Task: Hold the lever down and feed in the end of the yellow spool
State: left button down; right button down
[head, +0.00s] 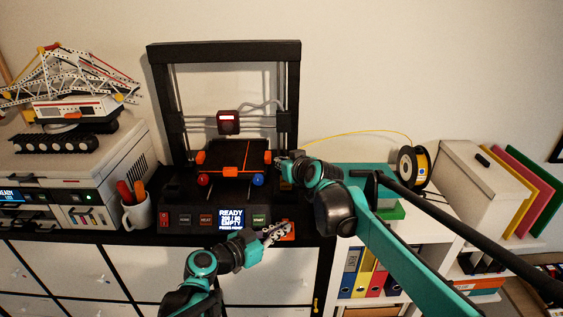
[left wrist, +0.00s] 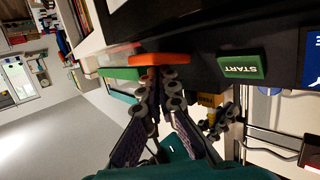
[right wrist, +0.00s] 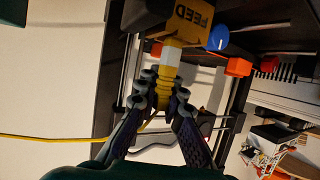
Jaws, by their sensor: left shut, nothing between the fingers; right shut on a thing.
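In the right wrist view my right gripper (right wrist: 158,95) is shut around the ribbed yellow end piece (right wrist: 165,76) of the filament. Its white tip (right wrist: 172,56) is at the yellow FEED block (right wrist: 187,22); how deep it sits is hidden. My left gripper (head: 284,230) is shut and empty at the orange lever (head: 289,236) on the printer's front right. In the left wrist view its fingertips (left wrist: 155,78) are against or just at the lever (left wrist: 160,59).
The printer screen (head: 231,219) shows READY and EMPTY lines, beside a green START button (head: 259,219). A mug with pens (head: 137,213) stands left. A white box (head: 465,170) and coloured folders stand right. My right arm crosses in front of the shelf.

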jog(key=shift+f, duration=1.05)
dwell(0.4)
jog(key=c, duration=1.6)
grip_release()
pick_arm(q)
jog(key=shift+r, duration=0.15)
pick_arm(e)
jog(key=shift+o, duration=0.2)
pick_arm(q)
jog(key=shift+r, duration=2.4)
jog(key=v, duration=1.2)
jog(key=shift+f, duration=0.15)
